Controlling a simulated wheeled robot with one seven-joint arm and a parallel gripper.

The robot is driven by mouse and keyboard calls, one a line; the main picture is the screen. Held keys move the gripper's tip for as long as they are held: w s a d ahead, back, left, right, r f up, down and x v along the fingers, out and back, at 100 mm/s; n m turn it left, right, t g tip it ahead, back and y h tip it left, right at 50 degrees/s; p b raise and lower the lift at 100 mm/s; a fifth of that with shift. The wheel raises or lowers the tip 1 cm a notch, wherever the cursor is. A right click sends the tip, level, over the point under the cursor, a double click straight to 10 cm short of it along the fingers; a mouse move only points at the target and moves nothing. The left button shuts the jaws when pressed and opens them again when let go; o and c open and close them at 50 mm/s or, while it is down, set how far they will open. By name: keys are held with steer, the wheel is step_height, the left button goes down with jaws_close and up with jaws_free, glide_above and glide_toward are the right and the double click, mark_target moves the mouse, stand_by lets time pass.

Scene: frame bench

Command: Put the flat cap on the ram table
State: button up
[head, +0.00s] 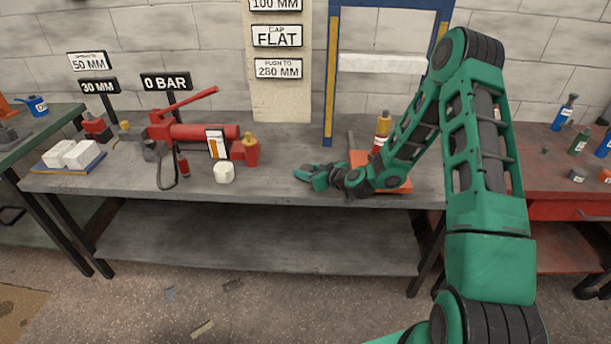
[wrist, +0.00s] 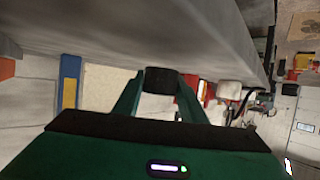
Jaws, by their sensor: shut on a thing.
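My gripper (head: 312,176) is low over the front middle of the bench, pointing left, left of the blue frame's orange base. In the wrist view its green fingers (wrist: 160,88) are shut on a dark, block-like piece (wrist: 162,80), which I take to be the flat cap. In the head view the held piece is too small to make out. A red cylinder with a yellow top (head: 383,128) stands upright above the orange base (head: 395,186), inside the frame. It looks like the ram, but I cannot tell which surface is its table. My arm hides part of it.
The blue frame (head: 333,75) with yellow strips rises behind my gripper. A sign reading CAP FLAT (head: 277,36) hangs behind. The bench's front edge is close.

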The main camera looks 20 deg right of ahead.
steer(key=shift+f, duration=0.7)
steer(key=o, duration=1.1)
steer(key=shift+o, duration=0.2)
steer(key=v, duration=1.2)
